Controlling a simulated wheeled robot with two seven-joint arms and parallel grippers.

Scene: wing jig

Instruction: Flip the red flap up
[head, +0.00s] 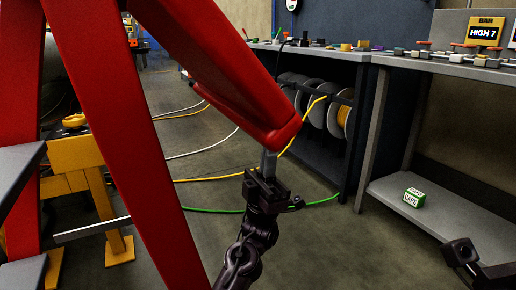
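The red flap (215,70) is a long red panel that slopes down from the top left to a blunt lower end near the middle of the head view. A short grey tab (268,162) sticks down from that end. My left gripper (267,178) is right below it, and its dark fingers appear closed around the tab. The tab's lower part is hidden between the fingers. My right gripper (460,252) is at the bottom right, well away from the flap. Its fingers are too unclear to tell open from shut.
A red frame (125,130) stands at the left, beside a yellow stand (75,155). Cable reels (318,110) sit under the back bench. A green-and-white box (414,197) lies on the right bench's low shelf (440,205). Several cables cross the floor.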

